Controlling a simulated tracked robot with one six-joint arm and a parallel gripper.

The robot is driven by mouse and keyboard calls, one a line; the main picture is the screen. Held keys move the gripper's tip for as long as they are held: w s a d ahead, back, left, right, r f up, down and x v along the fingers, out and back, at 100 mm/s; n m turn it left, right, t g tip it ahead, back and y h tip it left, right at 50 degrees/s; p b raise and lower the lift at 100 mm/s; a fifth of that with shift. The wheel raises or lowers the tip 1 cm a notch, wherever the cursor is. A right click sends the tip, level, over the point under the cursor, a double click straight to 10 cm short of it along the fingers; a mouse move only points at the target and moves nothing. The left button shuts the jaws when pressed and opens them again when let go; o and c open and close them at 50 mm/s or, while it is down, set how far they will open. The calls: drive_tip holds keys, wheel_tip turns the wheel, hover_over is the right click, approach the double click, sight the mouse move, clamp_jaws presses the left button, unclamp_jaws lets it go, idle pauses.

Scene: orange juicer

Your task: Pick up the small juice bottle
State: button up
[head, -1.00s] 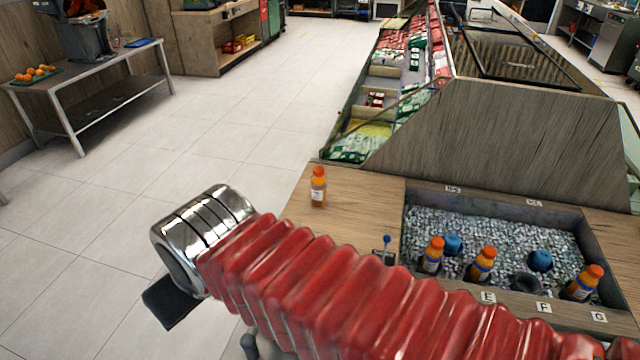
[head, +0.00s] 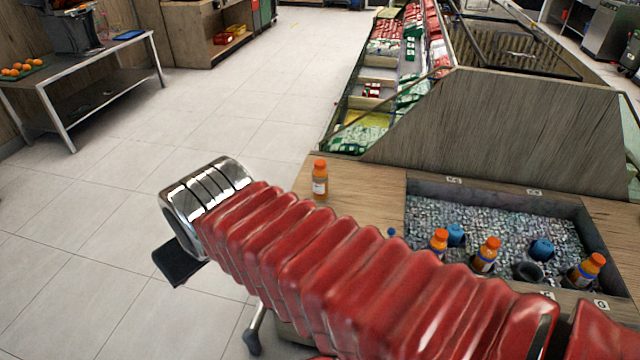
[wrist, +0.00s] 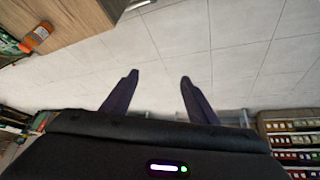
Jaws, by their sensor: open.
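A small juice bottle (head: 320,180) with an orange cap stands upright on the bare left part of the wooden counter (head: 375,190) in the head view. Three more bottles stand in the ice bin: one at its left (head: 438,243), one in the middle (head: 486,255) and one at its right (head: 587,270). In the wrist view, a juice bottle (wrist: 36,38) shows at the upper left, near the counter edge. My gripper (wrist: 158,80) is open and empty, its two dark fingers apart over the floor. It is away from the bottles, left of the counter.
The ice bin (head: 592,235) is set into the counter and also holds blue-capped items (head: 541,250). A sloped display of packets (head: 360,140) stands behind. A metal table (head: 75,95) with oranges is at the far left. The floor between is clear.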

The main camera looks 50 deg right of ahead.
drive_tip(key=w+d+f+m+t+h, duration=0.15)
drive_tip(key=w+d, duration=0.35)
drive_tip(key=d, duration=0.5)
drive_tip(key=w+d+f+m+h, duration=0.15)
drive_tip(key=w+d, duration=0.35)
drive_tip(key=d, duration=0.5)
drive_tip(key=w+d+f+t+h, duration=0.15)
drive_tip(key=w+d, duration=0.35)
drive_tip(key=d, duration=0.5)
drive_tip(key=m+t, duration=0.2)
drive_tip(key=t, duration=0.1)
approach(322, 168)
drive_tip(key=w, duration=0.2)
drive_tip(key=shift+s+d+f+h, duration=0.1)
drive_tip(key=shift+d+f+h, duration=0.25)
drive_tip(key=shift+f, duration=0.15)
drive_tip(key=shift+n, duration=0.3)
drive_tip(key=x, duration=0.7)
drive_tip(key=shift+w+f, duration=0.2)
drive_tip(key=shift+w, duration=0.15)
drive_tip(key=shift+w+d+f, duration=0.15)
drive_tip(key=shift+w+d, duration=0.1)
drive_tip(key=shift+w, duration=0.1)
